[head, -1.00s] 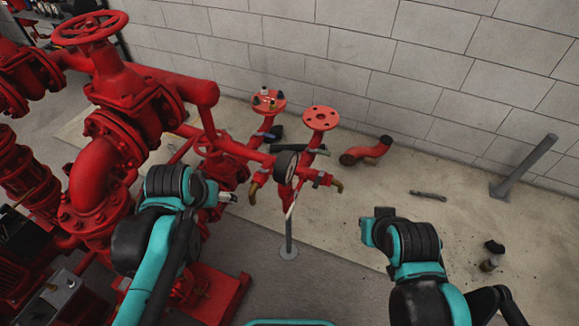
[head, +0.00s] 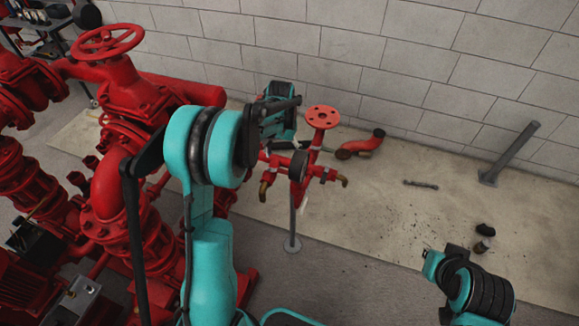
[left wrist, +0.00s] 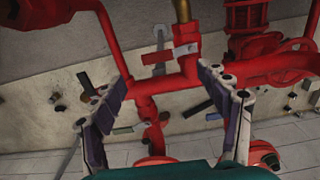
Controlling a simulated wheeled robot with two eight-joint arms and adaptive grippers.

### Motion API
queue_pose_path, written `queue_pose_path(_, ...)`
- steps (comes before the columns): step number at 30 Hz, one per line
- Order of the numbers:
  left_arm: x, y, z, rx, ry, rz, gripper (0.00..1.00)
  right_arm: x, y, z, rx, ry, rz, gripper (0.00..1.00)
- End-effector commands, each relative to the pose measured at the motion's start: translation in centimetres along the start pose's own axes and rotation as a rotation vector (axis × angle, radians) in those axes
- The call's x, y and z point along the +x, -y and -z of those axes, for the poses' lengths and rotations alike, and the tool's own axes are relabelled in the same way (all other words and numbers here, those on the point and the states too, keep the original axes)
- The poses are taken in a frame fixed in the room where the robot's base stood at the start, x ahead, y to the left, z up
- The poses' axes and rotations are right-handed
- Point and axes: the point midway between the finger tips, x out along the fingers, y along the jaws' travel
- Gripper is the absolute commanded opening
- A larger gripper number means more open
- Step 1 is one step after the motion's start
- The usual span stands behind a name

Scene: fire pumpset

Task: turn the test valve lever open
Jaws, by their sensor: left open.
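The red test piping (head: 298,190) stands on a thin post, with a round gauge and brass-ended outlets on either side. In the left wrist view, the red pipe (left wrist: 180,85) runs across between my fingers, with a pale lever-like piece (left wrist: 157,56) on its upper branch. I cannot tell for sure which piece is the test valve lever. My left gripper (left wrist: 162,85) is open, with its fingers apart on either side of the piping; no grip on anything shows. In the head view, my left arm hides part of the piping, and its fingertips are not clear.
Large red pumps and valves (head: 105,95) fill the left side. A flanged red riser (head: 323,117) stands close to my left wrist. A block wall (head: 400,60) is behind.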

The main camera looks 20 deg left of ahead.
Motion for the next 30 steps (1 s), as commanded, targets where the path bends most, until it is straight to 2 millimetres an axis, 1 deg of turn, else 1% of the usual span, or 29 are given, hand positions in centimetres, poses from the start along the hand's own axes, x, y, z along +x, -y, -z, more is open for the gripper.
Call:
queue_pose_path(1, 1.1, 0.0, 0.0, 0.000, 0.000, 0.000, 0.75, 0.4, 0.0, -0.3, 0.000, 0.000, 0.000, 0.00)
queue_pose_path(3, 2.4, 0.0, 0.0, 0.000, -0.001, 0.000, 0.75, 0.8, 0.0, -0.6, 0.000, 0.000, 0.000, 0.00)
queue_pose_path(9, 5.3, 0.0, 0.0, 0.000, -0.001, 0.000, 0.75, 1.5, 0.0, -1.1, 0.000, 0.000, 0.000, 0.00)
queue_pose_path(14, 6.3, 0.0, 0.0, 0.000, -0.002, 0.000, 0.75, 1.7, 0.0, -1.2, 0.000, 0.000, 0.000, 0.00)
queue_pose_path(22, 6.4, 0.0, 0.0, 0.000, -0.002, 0.000, 0.75, 1.6, 0.0, -1.2, 0.000, 0.000, 0.000, 0.00)
queue_pose_path(23, 6.4, 0.0, 0.0, 0.000, -0.002, 0.000, 0.67, 1.6, 0.0, -1.2, 0.000, 0.000, 0.000, 0.00)
queue_pose_path(24, 6.4, 0.0, 0.0, 0.000, -0.002, 0.000, 0.57, 1.6, 0.0, -1.2, 0.000, 0.000, 0.000, 0.00)
queue_pose_path(26, 6.4, 0.0, 0.0, 0.000, -0.002, 0.000, 0.41, 1.6, 0.0, -1.2, 0.000, 0.000, 0.000, 0.00)
queue_pose_path(27, 6.4, 0.0, 0.0, 0.000, -0.002, 0.000, 0.30, 1.6, 0.0, -1.2, 0.000, 0.000, 0.000, 0.00)
queue_pose_path(29, 6.4, 0.0, 0.0, 0.000, -0.002, 0.000, 0.14, 1.6, 0.0, -1.2, 0.000, 0.000, 0.000, 0.00)
queue_pose_path(30, 6.4, 0.0, 0.0, 0.000, -0.002, 0.000, 0.04, 1.7, 0.0, -1.2, 0.000, 0.000, 0.000, 0.00)
